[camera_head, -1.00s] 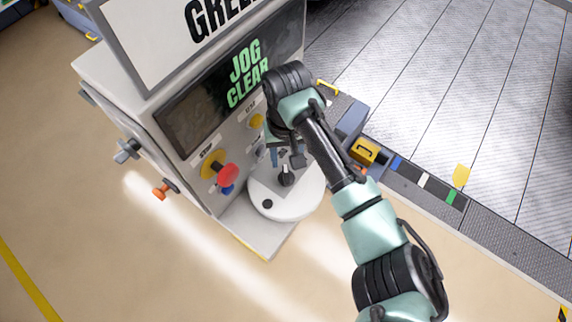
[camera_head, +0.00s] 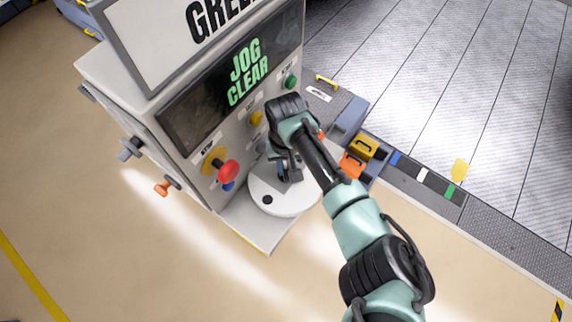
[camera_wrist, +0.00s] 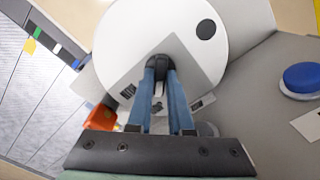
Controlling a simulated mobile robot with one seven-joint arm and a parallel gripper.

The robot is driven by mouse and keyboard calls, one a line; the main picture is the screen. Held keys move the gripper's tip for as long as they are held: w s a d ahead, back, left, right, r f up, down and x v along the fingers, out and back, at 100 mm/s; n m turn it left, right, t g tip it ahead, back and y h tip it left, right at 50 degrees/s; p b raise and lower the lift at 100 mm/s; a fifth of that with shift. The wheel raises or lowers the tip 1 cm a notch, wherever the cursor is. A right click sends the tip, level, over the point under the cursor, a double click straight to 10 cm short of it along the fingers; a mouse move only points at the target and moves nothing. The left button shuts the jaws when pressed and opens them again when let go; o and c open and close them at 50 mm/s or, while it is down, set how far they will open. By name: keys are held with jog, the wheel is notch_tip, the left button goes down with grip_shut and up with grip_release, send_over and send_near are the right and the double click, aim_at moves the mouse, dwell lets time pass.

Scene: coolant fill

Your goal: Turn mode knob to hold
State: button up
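The mode knob (camera_wrist: 158,66) is black and stands on a round white disc (camera_wrist: 122,38) with a grey plate, seen in the wrist view. The disc also shows in the head view (camera_head: 285,204), where my arm hides the knob. My gripper (camera_wrist: 160,76) has its two blue fingertips at the knob, one on each side. A gap shows between the fingers, with a pale strip in it. I cannot tell whether they press on the knob. A black dot (camera_wrist: 206,29) marks the disc near its rim.
The console front carries a red button (camera_head: 229,173), a blue button (camera_wrist: 302,78), a yellow button (camera_head: 256,118) and a green button (camera_head: 291,82). Its screen (camera_head: 248,72) reads "JOG CLEAR". Orange (camera_head: 352,165) and yellow (camera_head: 366,146) handled blocks sit right of the disc.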

grip_shut()
dwell(1.0)
jog(key=n, duration=0.4)
jog(key=shift+p, duration=0.4)
jog(key=shift+n, duration=2.6)
jog(key=o, duration=0.6)
grip_release()
jog(key=shift+r, duration=0.1)
